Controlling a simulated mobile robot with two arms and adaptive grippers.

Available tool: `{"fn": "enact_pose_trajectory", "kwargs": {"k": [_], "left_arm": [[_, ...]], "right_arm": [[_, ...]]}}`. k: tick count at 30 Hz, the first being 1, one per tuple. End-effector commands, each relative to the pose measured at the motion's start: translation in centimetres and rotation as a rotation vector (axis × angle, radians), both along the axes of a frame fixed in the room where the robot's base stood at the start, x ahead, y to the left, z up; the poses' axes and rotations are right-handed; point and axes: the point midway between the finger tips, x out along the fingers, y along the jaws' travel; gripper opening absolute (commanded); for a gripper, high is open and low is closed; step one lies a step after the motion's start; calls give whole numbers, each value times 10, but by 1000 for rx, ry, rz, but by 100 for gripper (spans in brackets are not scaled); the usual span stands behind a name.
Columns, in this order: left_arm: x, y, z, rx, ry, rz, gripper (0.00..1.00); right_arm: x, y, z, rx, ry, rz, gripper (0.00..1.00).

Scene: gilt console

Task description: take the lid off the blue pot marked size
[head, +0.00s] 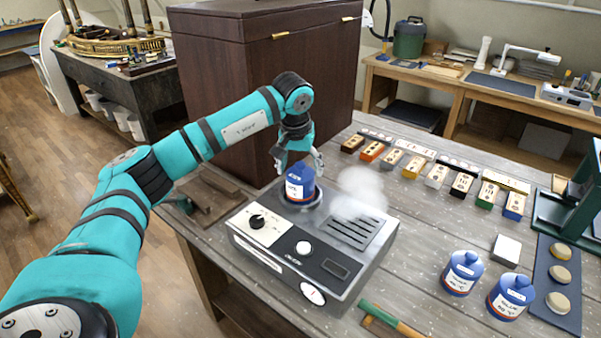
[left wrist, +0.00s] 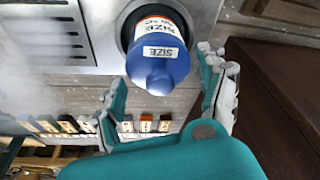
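The blue pot marked size (head: 299,186) stands upright in the round well of a grey heater box (head: 345,262). Its white label reads SIZE in the left wrist view (left wrist: 158,50). Its blue lid with a round knob (left wrist: 160,80) is on. My left gripper (head: 297,163) is just above the pot, pointing down. Its two fingers are open, one on each side of the lid, with gaps visible in the wrist view. The gripper partly hides the pot's top in the head view. My right gripper is not in view.
Pale steam (head: 361,195) rises over the heater's slotted vent. A tall dark wooden cabinet (head: 235,120) stands close behind the arm. Two other blue pots (head: 462,273) (head: 509,296) stand at the right. Several small coloured blocks (head: 412,167) line the back.

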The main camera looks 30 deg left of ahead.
Motion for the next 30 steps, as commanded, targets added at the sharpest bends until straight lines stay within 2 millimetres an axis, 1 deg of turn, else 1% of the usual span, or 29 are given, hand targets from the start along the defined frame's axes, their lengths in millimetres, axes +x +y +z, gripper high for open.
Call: {"fn": "enact_pose_trajectory", "kwargs": {"k": [1, 6, 13, 17, 20, 25, 26, 30], "left_arm": [[0, 0, 0, 0, 0, 0, 66], [0, 0, 0, 0, 0, 0, 44], [0, 0, 1, 0, 0, 0, 44], [0, 0, 5, -1, -2, 1, 44], [1, 0, 11, -1, -2, 1, 44], [1, 0, 34, -1, -5, 0, 44], [-2, -1, 35, 1, -4, -1, 44], [-34, -9, 35, 2, -2, -2, 44]], "right_arm": [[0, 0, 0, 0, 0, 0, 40], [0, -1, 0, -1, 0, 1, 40], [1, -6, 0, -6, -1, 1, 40], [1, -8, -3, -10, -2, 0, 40], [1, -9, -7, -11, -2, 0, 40], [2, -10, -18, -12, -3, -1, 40], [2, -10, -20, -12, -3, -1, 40], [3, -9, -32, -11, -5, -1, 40]]}}
